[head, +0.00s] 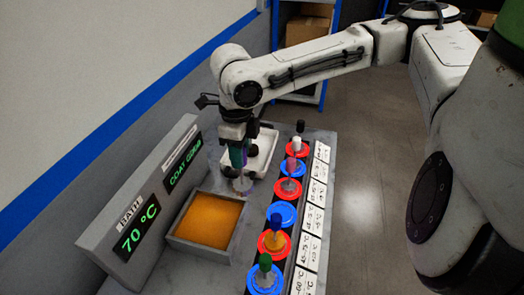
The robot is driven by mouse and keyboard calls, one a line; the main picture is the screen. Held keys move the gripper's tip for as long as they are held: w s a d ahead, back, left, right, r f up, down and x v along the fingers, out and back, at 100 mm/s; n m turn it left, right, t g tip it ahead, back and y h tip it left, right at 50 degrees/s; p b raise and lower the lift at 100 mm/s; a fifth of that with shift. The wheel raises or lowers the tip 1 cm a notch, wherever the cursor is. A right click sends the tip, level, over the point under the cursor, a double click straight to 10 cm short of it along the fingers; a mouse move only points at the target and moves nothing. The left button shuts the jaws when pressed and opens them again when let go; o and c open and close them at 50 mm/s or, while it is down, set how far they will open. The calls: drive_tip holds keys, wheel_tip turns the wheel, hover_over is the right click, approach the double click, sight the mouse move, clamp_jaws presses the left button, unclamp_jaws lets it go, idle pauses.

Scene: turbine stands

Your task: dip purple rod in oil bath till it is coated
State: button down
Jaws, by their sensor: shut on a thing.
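My gripper (240,156) is shut on a rod, taken to be the purple rod (243,183); only its greyish lower part shows well, and its upper part is mostly hidden by the jaws. The rod points down, with its lower end near the far rim of the oil bath. The oil bath (207,221) is a square grey basin of orange oil. The rod's end appears outside the oil, but its exact height is hard to tell.
A grey panel (140,222) left of the bath shows 70 °C and a coat readout, too small to read surely. A white tray (262,153) lies behind the gripper.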

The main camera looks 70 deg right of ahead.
drive_tip(key=w+a+b, duration=0.3)
drive_tip(key=w+a, duration=0.2)
drive_tip(key=w, duration=0.4)
wheel_tip(320, 180, down, 8)
drive_tip(key=b, duration=0.4)
drive_tip(key=shift+a+f, duration=0.25)
drive_tip(key=shift+w, duration=0.1)
wheel_tip(320, 180, down, 8)
drive_tip(key=b, duration=0.4)
drive_tip(key=shift+r, duration=0.3)
idle(0.3)
